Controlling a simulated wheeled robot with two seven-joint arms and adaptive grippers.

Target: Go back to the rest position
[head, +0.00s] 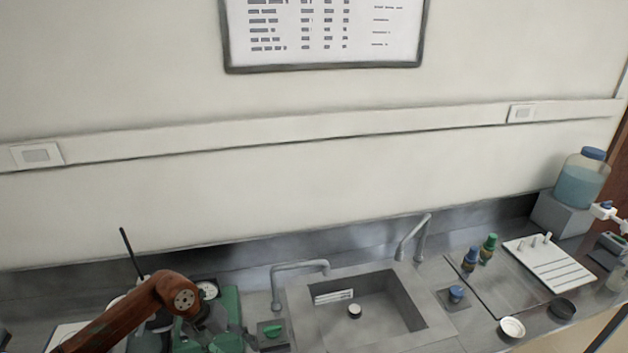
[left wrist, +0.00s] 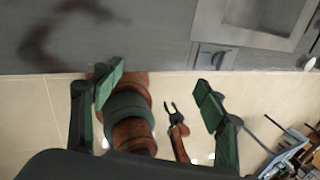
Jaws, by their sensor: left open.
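My left arm comes in from the lower left of the head view, a reddish-brown link with a dark round joint. Its gripper is hard to pick out there among green and dark parts at the bottom edge. In the left wrist view my left gripper (left wrist: 158,95) is open, with its two green-padded fingers wide apart and nothing between their tips. Farther off, below the bench edge, my right gripper (left wrist: 172,107) shows small, with its fingers apart and empty. It is not in the head view.
A grey bench (head: 455,335) runs along the wall with a sink (head: 375,315) and two taps. Right of it are blue- and green-capped bottles (head: 488,248), a white rack plate (head: 550,265), small dishes (head: 512,328) and a large blue-capped bottle (head: 582,180). Open floor (left wrist: 40,110) lies in front.

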